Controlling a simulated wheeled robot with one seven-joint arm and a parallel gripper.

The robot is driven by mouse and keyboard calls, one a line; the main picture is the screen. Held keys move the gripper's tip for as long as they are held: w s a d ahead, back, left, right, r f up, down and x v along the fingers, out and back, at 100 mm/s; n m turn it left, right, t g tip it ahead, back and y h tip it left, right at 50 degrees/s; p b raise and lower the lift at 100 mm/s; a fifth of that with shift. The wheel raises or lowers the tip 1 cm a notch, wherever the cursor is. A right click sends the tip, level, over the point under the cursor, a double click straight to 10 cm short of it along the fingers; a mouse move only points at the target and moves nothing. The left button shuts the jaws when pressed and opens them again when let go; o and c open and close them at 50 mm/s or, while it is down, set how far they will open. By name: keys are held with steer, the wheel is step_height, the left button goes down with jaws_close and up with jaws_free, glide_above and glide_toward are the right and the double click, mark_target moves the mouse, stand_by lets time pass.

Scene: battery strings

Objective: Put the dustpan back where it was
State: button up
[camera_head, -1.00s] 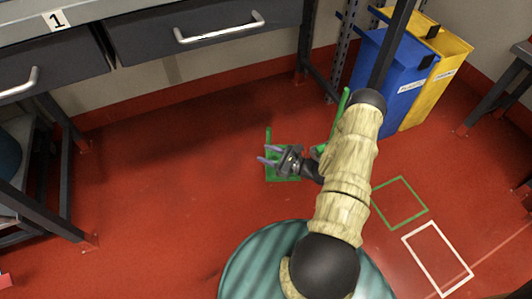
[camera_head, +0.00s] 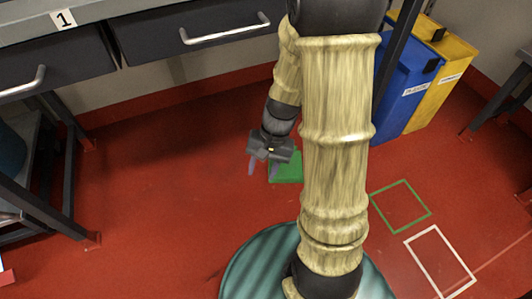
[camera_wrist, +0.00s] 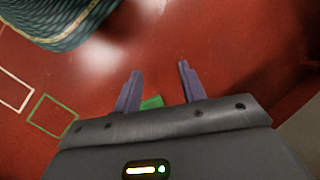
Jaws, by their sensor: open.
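The green dustpan (camera_head: 287,170) lies on the red floor under the workbench, partly hidden behind my gripper and arm. My gripper (camera_head: 264,170) is open and empty, with its fingers pointing down just left of the dustpan in the head view. In the wrist view a small part of the dustpan (camera_wrist: 152,102) shows between the bases of the open fingers (camera_wrist: 158,85). Whether the gripper touches it I cannot tell. A green outlined square (camera_head: 400,206) on the floor to the right is empty; it also shows in the wrist view (camera_wrist: 52,115).
A white outlined rectangle (camera_head: 440,261) lies beside the green square. Blue (camera_head: 404,92) and yellow (camera_head: 437,85) bins stand at the back right. The workbench drawers (camera_head: 190,38) overhang the floor behind. The floor left of my gripper is clear.

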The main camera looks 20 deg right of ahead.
step_height(320, 180, up, 8)
steer(key=s+n+t+h, duration=0.1)
steer(key=n+t+h, duration=0.2)
steer(key=n+t, duration=0.1)
steer(key=shift+d+f+n, duration=0.25)
steer(key=shift+n, duration=0.55)
steer(key=w+p+v, duration=0.3)
steer(key=p+v, duration=1.1)
steer(key=p, duration=0.1)
steer(key=shift+a+r, duration=0.25)
steer(key=shift+r, duration=0.4)
steer(key=shift+s, duration=0.1)
steer(key=shift+c, duration=0.4)
steer(key=shift+d, duration=0.1)
